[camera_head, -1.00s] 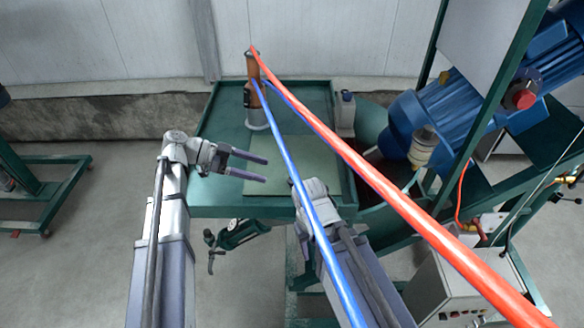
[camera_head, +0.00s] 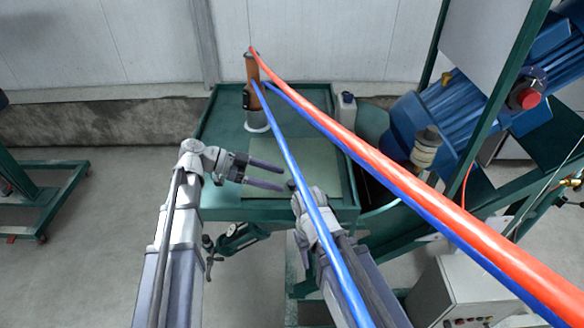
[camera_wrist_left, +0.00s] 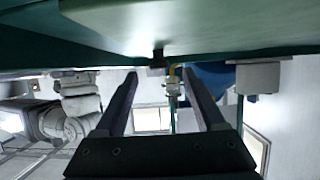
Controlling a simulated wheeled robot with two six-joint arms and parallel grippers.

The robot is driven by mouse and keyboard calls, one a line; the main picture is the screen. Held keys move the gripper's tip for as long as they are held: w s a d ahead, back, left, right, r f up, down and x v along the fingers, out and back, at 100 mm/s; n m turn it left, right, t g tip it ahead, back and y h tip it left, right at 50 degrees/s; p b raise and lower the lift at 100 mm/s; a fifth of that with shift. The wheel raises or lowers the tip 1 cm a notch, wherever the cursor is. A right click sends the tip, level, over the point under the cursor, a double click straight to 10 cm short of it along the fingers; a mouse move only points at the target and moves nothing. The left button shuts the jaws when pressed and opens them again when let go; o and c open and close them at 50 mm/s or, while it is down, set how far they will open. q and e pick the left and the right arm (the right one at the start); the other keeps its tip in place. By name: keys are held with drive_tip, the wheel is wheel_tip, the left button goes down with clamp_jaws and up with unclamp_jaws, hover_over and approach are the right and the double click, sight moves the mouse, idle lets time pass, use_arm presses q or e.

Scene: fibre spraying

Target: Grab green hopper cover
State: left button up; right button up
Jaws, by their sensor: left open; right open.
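A flat pale green plate (camera_head: 322,165), which looks like the green hopper cover, lies on the dark green bench top (camera_head: 219,130). My left gripper (camera_head: 284,178) is open and empty, its two fingers pointing right over or near the plate's front edge; their height is hard to judge.
An orange and black spray tool (camera_head: 252,80) stands at the bench's back. Red (camera_head: 400,180) and blue (camera_head: 312,205) hoses run from it across the view, over the bench. A white bottle (camera_head: 345,112) and a blue motor (camera_head: 455,105) are to the right.

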sight(289, 182)
use_arm(q)
drive_tip(key=b+x, duration=0.1)
drive_tip(key=x, duration=0.2)
drive_tip(key=shift+d, duration=0.1)
clamp_jaws()
idle(0.4)
